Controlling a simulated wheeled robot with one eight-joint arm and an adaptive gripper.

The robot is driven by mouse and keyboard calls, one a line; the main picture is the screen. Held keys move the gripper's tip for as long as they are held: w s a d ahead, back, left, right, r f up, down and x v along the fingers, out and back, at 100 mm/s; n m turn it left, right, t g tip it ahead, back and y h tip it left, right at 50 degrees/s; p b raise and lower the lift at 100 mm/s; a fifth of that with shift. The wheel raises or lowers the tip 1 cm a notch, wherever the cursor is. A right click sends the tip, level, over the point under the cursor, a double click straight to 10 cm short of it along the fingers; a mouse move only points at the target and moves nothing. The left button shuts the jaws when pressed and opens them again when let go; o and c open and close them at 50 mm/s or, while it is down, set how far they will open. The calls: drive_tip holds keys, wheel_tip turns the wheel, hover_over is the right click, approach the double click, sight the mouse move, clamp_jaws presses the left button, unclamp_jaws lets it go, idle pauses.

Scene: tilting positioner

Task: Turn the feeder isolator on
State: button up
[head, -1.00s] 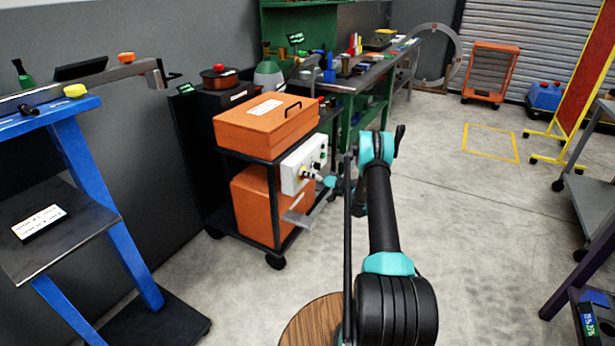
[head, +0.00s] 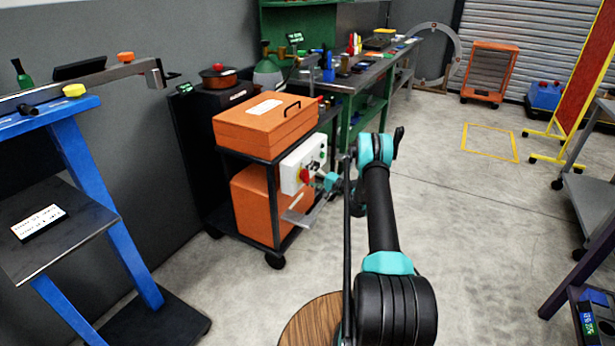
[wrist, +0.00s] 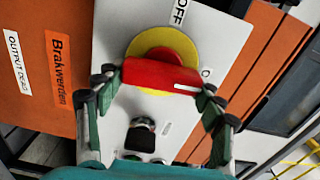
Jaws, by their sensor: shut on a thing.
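The isolator is a red handle (wrist: 150,73) on a yellow disc (wrist: 168,40), mounted on a white panel (wrist: 228,45). My gripper (wrist: 158,84) is shut on the red handle, with one finger at each end of it. A white mark on the handle lies at its right end in the wrist view. In the head view the white panel (head: 290,178) is on the side of a cart, with the handle (head: 304,175) partly hidden by my gripper.
The black cart (head: 276,262) carries an orange case (head: 250,130) on top and another orange box below. A grey shelf (head: 312,214) juts out under the panel. A dark button (wrist: 140,138) is below the handle.

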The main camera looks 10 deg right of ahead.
drive_tip(key=shift+f+m, duration=0.1)
drive_tip(key=shift+m, duration=0.4)
drive_tip(key=o, duration=1.2)
drive_tip(key=shift+c, duration=0.2)
drive_tip(key=v, duration=1.2)
